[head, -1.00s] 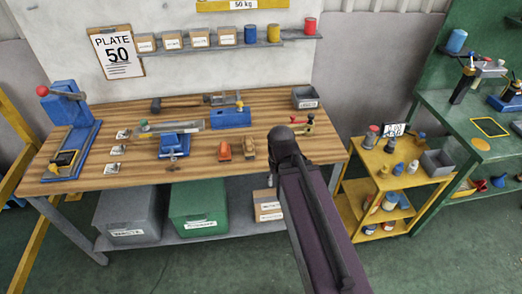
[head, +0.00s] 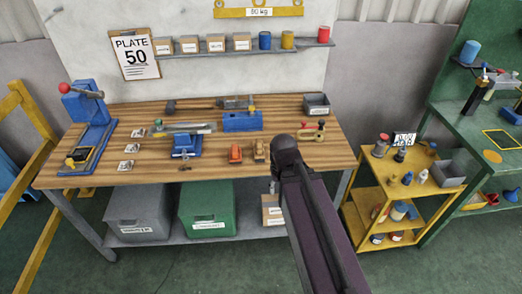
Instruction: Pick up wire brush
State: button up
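I cannot clearly single out a wire brush at this size. Two small block-like tools lie side by side near the front of the wooden workbench (head: 100,178): an orange one (head: 235,153) and a tan-brown one (head: 260,150). Either could be a brush, but bristles are not readable. A long-handled tool (head: 190,104) lies at the back of the bench. My dark arm link rises from the lower right and overlaps the bench's front right part, hiding some of it. My gripper is outside the view, so its state and any hold do not show.
A blue vise (head: 187,146) and blue block (head: 242,121) stand mid-bench. A blue lever press (head: 88,120) is at left, a grey bin (head: 317,105) at back right. A yellow cart (head: 368,190) and green bench (head: 450,112) stand at right. Green floor is open in front.

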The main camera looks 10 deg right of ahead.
aim_at(259, 145)
jog(key=u, duration=0.05)
jog(key=i, duration=0.95)
jog(key=z, duration=0.05)
